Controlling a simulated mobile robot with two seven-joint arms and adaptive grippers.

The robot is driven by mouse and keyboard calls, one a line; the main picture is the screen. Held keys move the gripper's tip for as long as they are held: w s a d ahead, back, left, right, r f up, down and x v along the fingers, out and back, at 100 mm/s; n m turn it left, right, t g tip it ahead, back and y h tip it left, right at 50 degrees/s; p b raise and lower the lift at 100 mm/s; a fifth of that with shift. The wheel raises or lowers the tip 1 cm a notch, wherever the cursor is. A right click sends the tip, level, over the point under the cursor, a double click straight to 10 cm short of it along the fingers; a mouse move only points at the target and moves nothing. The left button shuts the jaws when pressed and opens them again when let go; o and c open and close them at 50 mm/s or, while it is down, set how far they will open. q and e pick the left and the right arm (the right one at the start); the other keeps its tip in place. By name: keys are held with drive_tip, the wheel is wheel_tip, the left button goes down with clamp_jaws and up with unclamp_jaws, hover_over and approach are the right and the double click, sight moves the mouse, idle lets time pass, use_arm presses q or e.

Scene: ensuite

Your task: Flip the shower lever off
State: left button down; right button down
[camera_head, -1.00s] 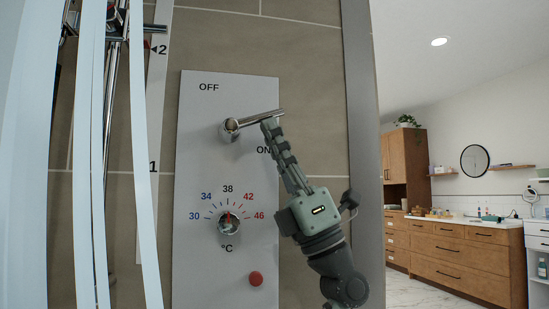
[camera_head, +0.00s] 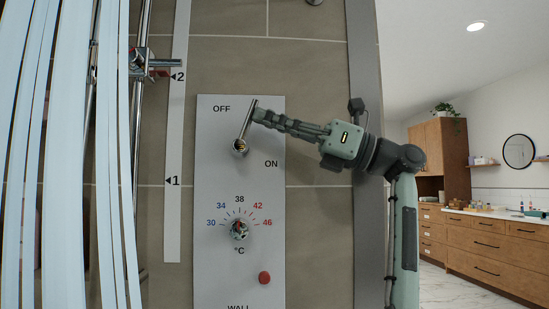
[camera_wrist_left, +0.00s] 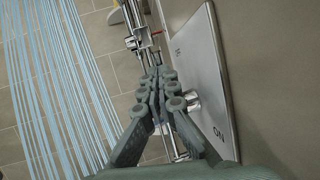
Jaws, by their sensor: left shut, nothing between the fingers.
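The chrome shower lever (camera_head: 247,127) is on a grey wall panel (camera_head: 213,205) marked OFF at upper left and ON to the right. The lever points nearly straight up, tilted slightly right, with its tip to the right of the OFF label. My left gripper (camera_head: 258,115) is shut and empty. Its fingertips are against or very near the right side of the lever's upper end. In the left wrist view the shut fingers (camera_wrist_left: 160,80) lie in front of the panel (camera_wrist_left: 208,75) and hide much of the lever. My right gripper is not in view.
Below the lever are a temperature knob (camera_head: 240,229) and a red button (camera_head: 264,278). Pale curtain strips (camera_head: 66,150) hang at the left by a chrome rail (camera_head: 138,120). Wooden cabinets (camera_head: 485,240) stand far right.

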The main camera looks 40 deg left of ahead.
use_arm(q)
drive_tip(key=shift+s+a+r, duration=0.5)
drive_tip(key=shift+s+r, duration=0.05)
idle(0.6)
drive_tip(key=v, duration=1.2)
